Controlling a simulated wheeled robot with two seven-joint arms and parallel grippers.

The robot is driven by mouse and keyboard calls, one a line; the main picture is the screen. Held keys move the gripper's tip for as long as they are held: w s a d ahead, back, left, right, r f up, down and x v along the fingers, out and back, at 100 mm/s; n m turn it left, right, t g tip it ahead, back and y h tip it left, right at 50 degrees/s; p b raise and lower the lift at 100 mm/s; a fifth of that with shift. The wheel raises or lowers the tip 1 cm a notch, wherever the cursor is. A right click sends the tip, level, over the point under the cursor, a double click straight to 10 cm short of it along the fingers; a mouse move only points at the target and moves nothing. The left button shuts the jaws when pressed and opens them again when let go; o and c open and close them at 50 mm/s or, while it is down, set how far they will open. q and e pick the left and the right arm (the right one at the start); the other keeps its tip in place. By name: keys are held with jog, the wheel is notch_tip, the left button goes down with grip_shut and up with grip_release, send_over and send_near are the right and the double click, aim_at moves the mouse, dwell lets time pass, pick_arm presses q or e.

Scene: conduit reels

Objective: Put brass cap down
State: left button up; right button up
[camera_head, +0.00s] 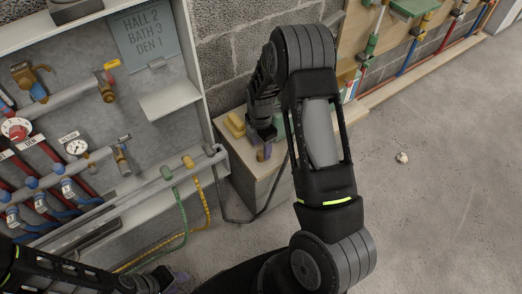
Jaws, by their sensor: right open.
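My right gripper (264,152) is open, pointing down over the top of a low wooden cabinet (262,186). Its purple-grey fingertips show just above or at that top; I cannot tell whether they touch it. I cannot make out the brass cap for certain; the gripper and arm hide part of the cabinet top. A small pale, brownish object (402,158) lies alone on the floor at the right, too small to identify. My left gripper (172,279) is at the bottom edge, partly cut off, and its opening is unclear.
A yellow block (235,124) sits on the cabinet top left of my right gripper. An open wall panel (150,203) with pipes, valves and gauges fills the left. Green (184,215) and yellow (205,205) hoses hang from it. The concrete floor at right is mostly clear.

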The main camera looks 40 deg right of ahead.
aim_at(261, 153)
notch_tip(261, 153, up, 8)
jog(key=shift+r+p, duration=0.15)
jog(key=shift+p, duration=0.2)
dwell(0.6)
jog(key=s+a+f+m+y, duration=0.1)
jog(key=s+a+f+m, duration=0.3)
jog(key=a+f, duration=0.3)
jog(key=s+a+f+m+y, duration=0.1)
jog(key=s+a+f+m, duration=0.3)
jog(key=a, duration=0.4)
jog(key=s+a+f+m+y, duration=0.2)
jog(key=s+a+f+m, duration=0.1)
jog(key=s+a+m, duration=0.8)
jog(key=s+a, duration=0.1)
jog(key=a, duration=0.2)
jog(key=shift+s+a+f+m+t, duration=0.2)
jog(key=shift+s+f+m+t, duration=0.1)
jog(key=shift+s+t, duration=0.1)
jog(key=shift+r, duration=0.1)
